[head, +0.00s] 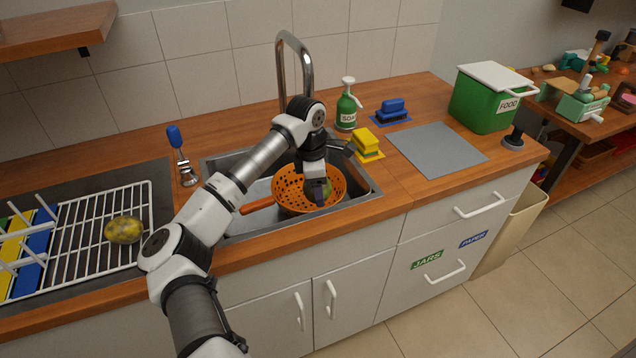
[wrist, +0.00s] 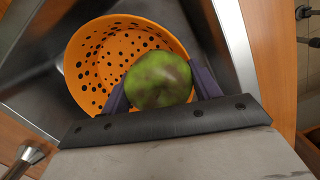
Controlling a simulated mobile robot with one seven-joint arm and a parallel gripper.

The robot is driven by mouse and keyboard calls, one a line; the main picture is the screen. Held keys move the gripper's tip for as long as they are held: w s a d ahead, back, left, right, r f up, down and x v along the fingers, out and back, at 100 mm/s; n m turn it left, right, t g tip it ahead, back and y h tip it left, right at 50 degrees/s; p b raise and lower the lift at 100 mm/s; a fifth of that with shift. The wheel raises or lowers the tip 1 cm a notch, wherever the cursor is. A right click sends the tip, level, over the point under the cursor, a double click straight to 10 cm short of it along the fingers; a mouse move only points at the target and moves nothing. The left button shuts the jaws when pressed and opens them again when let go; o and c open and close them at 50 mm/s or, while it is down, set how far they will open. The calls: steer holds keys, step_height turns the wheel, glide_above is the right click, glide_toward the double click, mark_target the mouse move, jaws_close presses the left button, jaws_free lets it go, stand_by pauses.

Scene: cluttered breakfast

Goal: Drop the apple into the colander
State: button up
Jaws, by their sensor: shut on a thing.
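The apple (wrist: 158,80) is green with reddish-brown patches. My gripper (wrist: 160,92) is shut on it, with a dark finger on each side. The colander (wrist: 100,65) is orange with dark holes and sits in the sink. In the wrist view the apple overlaps the colander's right part. In the head view my gripper (head: 317,190) points down over the right side of the colander (head: 290,187), and the apple is mostly hidden by the fingers. I cannot tell the exact height of the apple above the colander's bottom.
The metal sink (head: 362,186) surrounds the colander, with a tall faucet (head: 296,65) behind. A green soap bottle (head: 346,110) and a yellow sponge (head: 367,142) stand to the right. A wire rack (head: 75,235) with a yellowish-brown fruit (head: 124,230) is at left.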

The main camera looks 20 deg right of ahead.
steer(key=shift+f, duration=0.2)
steer(key=shift+f+b, duration=0.6)
steer(key=o, duration=1.1)
steer(key=shift+r, duration=0.1)
steer(key=shift+r+p, duration=0.3)
steer(key=shift+p, duration=0.15)
steer(key=r, duration=0.2)
steer(key=r+b, duration=0.1)
steer(key=r, duration=0.1)
steer(key=a+r, duration=0.1)
steer(key=r, duration=0.2)
steer(key=shift+w+r+b, duration=0.1)
steer(key=shift+w+b, duration=0.05)
steer(key=shift+b, duration=0.25)
steer(key=shift+r, duration=0.35)
